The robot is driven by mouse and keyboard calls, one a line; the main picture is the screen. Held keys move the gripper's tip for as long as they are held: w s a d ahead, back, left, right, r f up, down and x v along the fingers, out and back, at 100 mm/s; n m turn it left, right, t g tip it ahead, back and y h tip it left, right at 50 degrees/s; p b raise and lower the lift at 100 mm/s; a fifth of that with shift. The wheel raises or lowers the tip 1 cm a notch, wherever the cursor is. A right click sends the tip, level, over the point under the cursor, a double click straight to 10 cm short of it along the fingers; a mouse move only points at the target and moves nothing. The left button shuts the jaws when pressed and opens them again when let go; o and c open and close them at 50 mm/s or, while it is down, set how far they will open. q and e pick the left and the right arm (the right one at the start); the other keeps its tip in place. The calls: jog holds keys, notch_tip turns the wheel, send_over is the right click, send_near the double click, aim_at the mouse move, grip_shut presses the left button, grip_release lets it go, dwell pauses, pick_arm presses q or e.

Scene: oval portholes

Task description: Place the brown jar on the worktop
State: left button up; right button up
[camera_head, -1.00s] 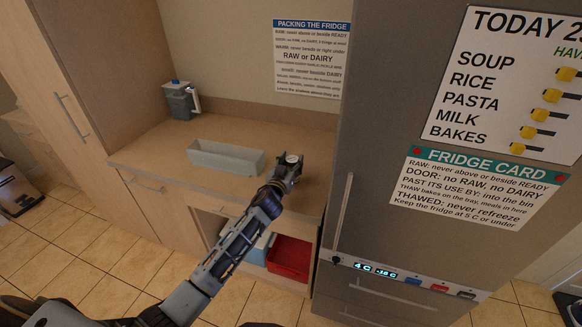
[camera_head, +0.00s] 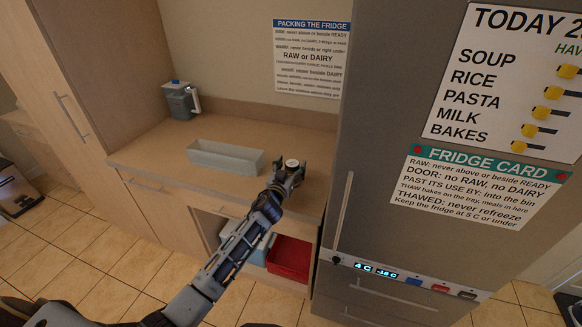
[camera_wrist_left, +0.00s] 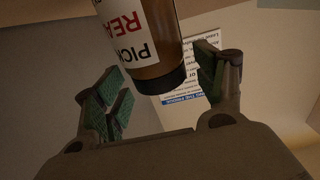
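The brown jar (camera_wrist_left: 150,45) shows in the left wrist view with a white label and dark lid; that view is upside down. My left gripper (camera_head: 289,177) is at the jar. In the wrist view its fingers (camera_wrist_left: 160,85) stand apart on either side of the jar, with apparent gaps, so it looks open. The jar's base is hidden by the gripper, so its contact with the worktop cannot be seen. My right gripper is not in view.
A grey open tray (camera_head: 225,167) lies left of the jar. A grey jug (camera_head: 181,101) stands at the back left. The fridge (camera_head: 385,140) rises close on the right. A red bin (camera_head: 289,258) and a blue one sit below the worktop.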

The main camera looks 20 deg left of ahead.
pick_arm(q)
jog(key=shift+r, duration=0.15)
jog(key=shift+s+a, duration=0.1)
jog(key=shift+s, duration=2.2)
jog(key=s+b, duration=0.1)
jog(key=s, duration=0.6)
jog(key=shift+s+a, duration=0.15)
jog(key=shift+s, duration=0.05)
dwell(0.3)
